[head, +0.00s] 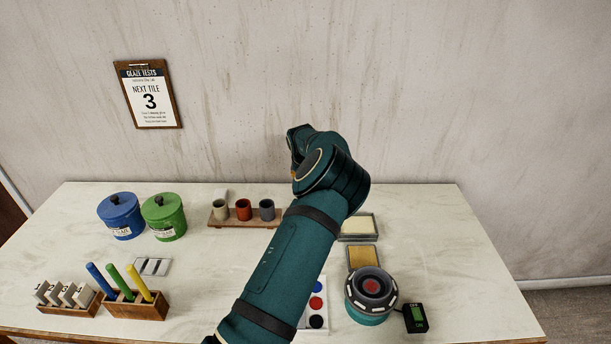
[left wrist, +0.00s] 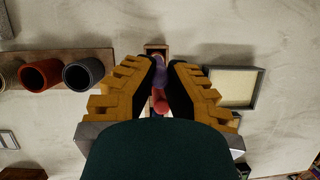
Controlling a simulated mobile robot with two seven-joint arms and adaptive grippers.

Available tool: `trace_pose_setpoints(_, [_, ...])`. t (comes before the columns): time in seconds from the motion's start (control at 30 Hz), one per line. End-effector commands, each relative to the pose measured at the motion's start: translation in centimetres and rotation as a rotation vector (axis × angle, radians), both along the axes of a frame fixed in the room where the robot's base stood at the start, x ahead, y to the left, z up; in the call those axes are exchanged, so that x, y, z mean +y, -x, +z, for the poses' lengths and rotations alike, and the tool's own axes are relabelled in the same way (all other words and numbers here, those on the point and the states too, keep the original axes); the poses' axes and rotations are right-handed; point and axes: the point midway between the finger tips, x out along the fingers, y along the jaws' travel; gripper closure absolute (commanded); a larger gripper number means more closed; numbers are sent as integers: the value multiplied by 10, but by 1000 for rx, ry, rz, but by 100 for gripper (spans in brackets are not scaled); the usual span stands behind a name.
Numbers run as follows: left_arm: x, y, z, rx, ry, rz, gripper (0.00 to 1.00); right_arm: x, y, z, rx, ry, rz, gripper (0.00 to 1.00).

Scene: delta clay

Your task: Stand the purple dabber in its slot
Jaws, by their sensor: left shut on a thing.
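My left gripper (left wrist: 160,68) is shut on the purple dabber (left wrist: 158,77), which shows between the dark fingertips in the left wrist view. Below it, between the fingers, is a reddish rounded thing (left wrist: 161,106); I cannot tell whether it is part of the dabber. A small open wooden holder (left wrist: 157,47) lies just beyond the fingertips; I cannot tell whether the dabber touches it. In the head view my left arm hides the gripper, dabber and this holder. A wooden rack (head: 135,309) there holds blue, green and yellow sticks. My right gripper is not in view.
A wooden board with three cups (head: 243,210) stands left of the gripper, and a framed cream pad (head: 357,227) right of it. Blue (head: 121,217) and green (head: 164,218) lidded pots stand at the back left. A round turntable (head: 371,290) stands front right.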

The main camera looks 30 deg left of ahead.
Motion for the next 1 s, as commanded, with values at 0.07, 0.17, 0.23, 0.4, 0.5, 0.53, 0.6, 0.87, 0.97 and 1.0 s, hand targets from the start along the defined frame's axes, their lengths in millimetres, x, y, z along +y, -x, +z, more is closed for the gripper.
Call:
trace_pose_setpoints(0.07, [0, 0, 0, 0, 0, 0, 100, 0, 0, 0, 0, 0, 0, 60])
trace_pose_setpoints(0.17, [0, 0, 0, 0, 0, 0, 100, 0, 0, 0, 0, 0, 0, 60])
trace_pose_setpoints(0.23, [0, 0, 0, 0, 0, 0, 100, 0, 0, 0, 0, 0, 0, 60])
trace_pose_setpoints(0.4, [0, 0, 0, 0, 0, 0, 100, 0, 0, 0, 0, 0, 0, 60])
trace_pose_setpoints(0.5, [0, 0, 1, 0, 0, 0, 100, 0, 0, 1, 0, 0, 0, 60])
trace_pose_setpoints(0.53, [0, 0, 1, 0, 0, 1, 100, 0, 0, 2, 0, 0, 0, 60])
trace_pose_setpoints(0.6, [0, 0, 1, -1, 1, 1, 100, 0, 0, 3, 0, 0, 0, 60])
trace_pose_setpoints(0.87, [0, 1, 2, 0, 2, 1, 100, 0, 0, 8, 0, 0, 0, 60])
trace_pose_setpoints(0.97, [0, 1, 2, -1, 1, 1, 100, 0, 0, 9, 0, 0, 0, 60])
trace_pose_setpoints(1.0, [0, 1, 1, 0, 0, 1, 100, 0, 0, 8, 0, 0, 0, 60])
